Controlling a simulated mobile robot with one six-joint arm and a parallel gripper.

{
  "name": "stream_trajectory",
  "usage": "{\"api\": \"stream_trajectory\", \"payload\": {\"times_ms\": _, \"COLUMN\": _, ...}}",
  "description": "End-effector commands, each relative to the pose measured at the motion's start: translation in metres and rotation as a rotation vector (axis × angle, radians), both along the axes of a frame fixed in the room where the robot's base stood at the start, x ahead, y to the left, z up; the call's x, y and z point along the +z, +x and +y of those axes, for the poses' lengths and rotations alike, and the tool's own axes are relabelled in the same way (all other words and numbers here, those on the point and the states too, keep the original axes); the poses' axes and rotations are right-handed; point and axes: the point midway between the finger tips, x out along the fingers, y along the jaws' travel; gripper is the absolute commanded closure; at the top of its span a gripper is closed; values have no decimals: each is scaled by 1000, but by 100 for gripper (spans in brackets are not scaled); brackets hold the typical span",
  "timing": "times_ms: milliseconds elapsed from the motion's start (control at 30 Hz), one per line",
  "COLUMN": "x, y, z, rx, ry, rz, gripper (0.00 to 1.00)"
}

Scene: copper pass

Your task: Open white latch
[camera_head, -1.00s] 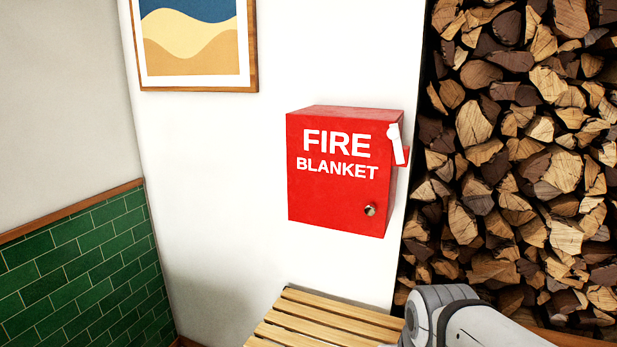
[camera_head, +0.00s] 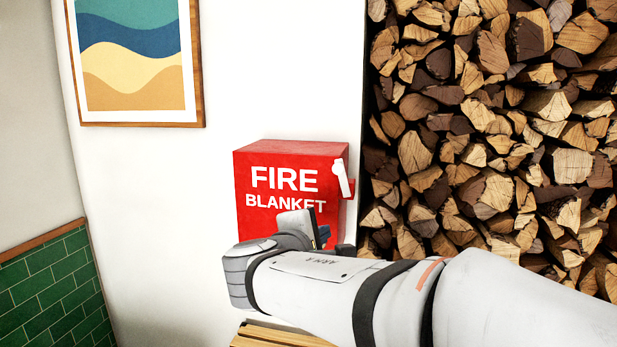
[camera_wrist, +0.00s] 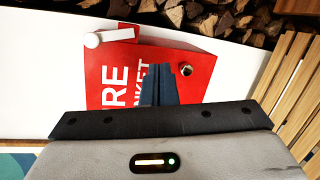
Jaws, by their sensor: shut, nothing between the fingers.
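The white latch (camera_head: 342,178) is on the right side of the red fire blanket box (camera_head: 290,157), near its upper front edge. It also shows in the wrist view (camera_wrist: 110,37) as a white bar with a round end, at the box's upper left there. My gripper (camera_wrist: 158,70) is shut and empty in front of the box face, apart from the latch. In the head view my arm hides the lower part of the box. The round metal knob on the box door shows in the wrist view (camera_wrist: 186,70).
Stacked firewood (camera_head: 500,130) fills the recess to the right of the box. A framed picture (camera_head: 135,60) hangs on the white wall at the upper left. A slatted wooden bench (camera_head: 270,337) stands below the box. Green tiles (camera_head: 55,285) cover the lower left wall.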

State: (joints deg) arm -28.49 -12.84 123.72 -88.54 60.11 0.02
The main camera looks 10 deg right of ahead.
Motion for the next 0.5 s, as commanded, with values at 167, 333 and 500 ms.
{"api": "stream_trajectory", "payload": {"times_ms": 167, "x": 42, "y": 17, "z": 41, "rx": 115, "ry": -157, "rz": -101, "gripper": 100}}
{"api": "stream_trajectory", "payload": {"times_ms": 333, "x": 56, "y": 23, "z": 54, "rx": 148, "ry": -208, "rz": -138, "gripper": 100}}
{"api": "stream_trajectory", "payload": {"times_ms": 500, "x": 58, "y": 39, "z": 45, "rx": 146, "ry": -212, "rz": -137, "gripper": 100}}
